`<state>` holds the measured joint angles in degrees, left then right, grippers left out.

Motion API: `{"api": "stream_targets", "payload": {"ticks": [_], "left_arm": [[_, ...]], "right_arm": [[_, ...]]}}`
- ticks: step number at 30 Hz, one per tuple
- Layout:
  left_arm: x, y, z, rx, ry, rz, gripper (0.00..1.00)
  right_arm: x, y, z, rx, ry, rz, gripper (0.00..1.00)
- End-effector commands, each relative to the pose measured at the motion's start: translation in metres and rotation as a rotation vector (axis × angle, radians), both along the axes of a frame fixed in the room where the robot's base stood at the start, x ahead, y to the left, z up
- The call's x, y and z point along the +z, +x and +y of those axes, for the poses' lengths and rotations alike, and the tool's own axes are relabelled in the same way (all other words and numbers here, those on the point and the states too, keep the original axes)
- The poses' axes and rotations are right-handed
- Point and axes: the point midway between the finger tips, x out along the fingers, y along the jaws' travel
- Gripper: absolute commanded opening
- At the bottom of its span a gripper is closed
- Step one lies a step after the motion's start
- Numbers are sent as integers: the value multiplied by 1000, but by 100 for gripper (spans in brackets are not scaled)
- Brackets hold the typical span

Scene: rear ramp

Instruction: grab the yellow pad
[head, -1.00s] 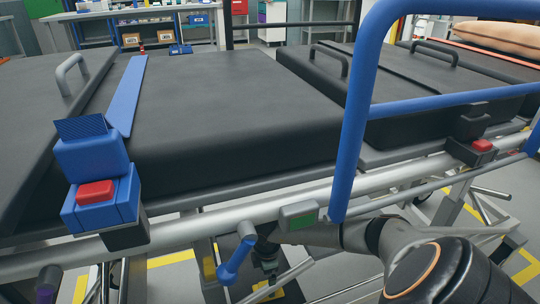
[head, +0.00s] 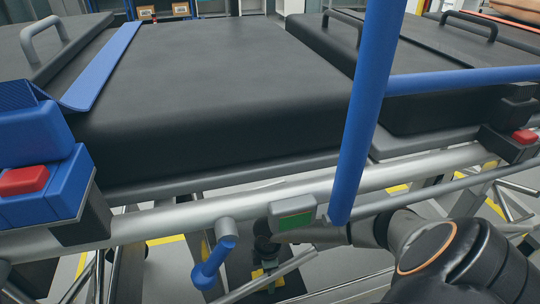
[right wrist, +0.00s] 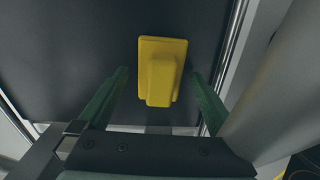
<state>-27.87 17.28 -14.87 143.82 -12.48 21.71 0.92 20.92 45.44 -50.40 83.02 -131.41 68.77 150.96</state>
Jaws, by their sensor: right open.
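The yellow pad (right wrist: 162,68) shows in the right wrist view, a blocky piece with a wider plate at its back, against a dark flat surface. My right gripper (right wrist: 160,74) is open, with one green finger to the left of the pad and one to the right. Gaps show between the fingers and the pad, and I cannot tell how far in depth the tips are from it. In the head view my right arm reaches under the stretcher rail, and its gripper is mostly hidden there. A small yellow patch below the rail may be the pad. My left gripper is not in view.
The stretcher's black mattress (head: 215,85) fills the middle. A silver rail (head: 165,220) runs along its near side, with a blue upright bar (head: 362,120), a blue lever (head: 213,265), a green-faced box (head: 293,215) and a red-buttoned blue clamp (head: 25,180).

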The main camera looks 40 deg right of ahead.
Motion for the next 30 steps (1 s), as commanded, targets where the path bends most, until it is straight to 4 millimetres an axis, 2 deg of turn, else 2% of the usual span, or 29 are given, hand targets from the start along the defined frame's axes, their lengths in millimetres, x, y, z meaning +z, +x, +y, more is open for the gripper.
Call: {"api": "stream_targets", "payload": {"ticks": [9,30], "left_arm": [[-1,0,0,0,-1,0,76],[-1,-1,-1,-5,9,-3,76]], "right_arm": [[-1,-1,2,0,1,-1,99],[-1,0,1,0,1,-1,20]]}}
